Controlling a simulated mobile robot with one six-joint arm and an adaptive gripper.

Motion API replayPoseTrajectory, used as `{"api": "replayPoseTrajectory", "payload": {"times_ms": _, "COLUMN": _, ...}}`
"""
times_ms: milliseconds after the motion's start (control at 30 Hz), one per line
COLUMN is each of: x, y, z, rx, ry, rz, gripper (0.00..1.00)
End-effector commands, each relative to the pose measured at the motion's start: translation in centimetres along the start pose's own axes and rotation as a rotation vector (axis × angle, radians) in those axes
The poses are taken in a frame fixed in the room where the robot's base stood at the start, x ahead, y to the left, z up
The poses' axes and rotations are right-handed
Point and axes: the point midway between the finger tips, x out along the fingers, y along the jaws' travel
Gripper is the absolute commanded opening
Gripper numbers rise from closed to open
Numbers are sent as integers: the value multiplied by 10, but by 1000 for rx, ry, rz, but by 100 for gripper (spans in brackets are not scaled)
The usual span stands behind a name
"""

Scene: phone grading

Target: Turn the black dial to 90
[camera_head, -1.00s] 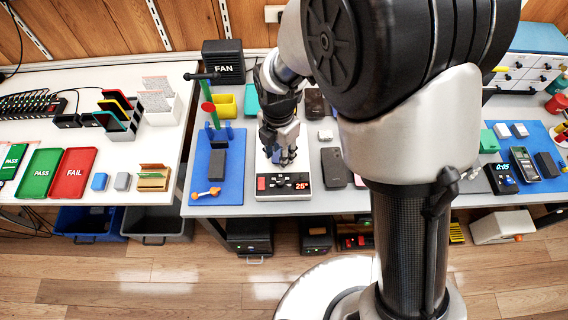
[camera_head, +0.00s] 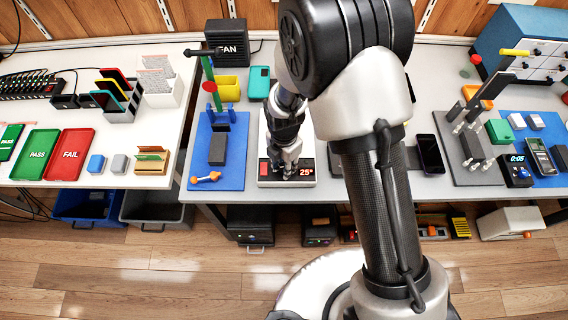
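A white device (camera_head: 264,140) stands on the table just right of the blue mat. Its black front panel (camera_head: 308,167) has a red patch at the left and a red "25°" readout at the right. My gripper (camera_head: 289,172) points down over the front panel, very close to it or touching. The gripper covers the middle of the panel. I cannot make out a black dial, nor whether the fingers are open or shut.
A blue mat (camera_head: 233,172) left of the device holds a dark block, an orange-ended tool and a green post. My arm hides part of the table to the right. A phone (camera_head: 430,153) lies beyond it. PASS (camera_head: 37,157) and FAIL (camera_head: 71,155) trays are far left.

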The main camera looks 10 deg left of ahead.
Motion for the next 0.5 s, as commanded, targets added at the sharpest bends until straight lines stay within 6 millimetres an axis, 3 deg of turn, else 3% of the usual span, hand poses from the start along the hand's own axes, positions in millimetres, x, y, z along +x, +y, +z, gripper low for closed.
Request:
{"api": "replayPoseTrajectory", "payload": {"times_ms": 200, "x": 0, "y": 0, "z": 0, "rx": 0, "ry": 0, "rz": 0, "gripper": 30}}
{"api": "replayPoseTrajectory", "payload": {"times_ms": 500, "x": 0, "y": 0, "z": 0, "rx": 0, "ry": 0, "rz": 0, "gripper": 10}}
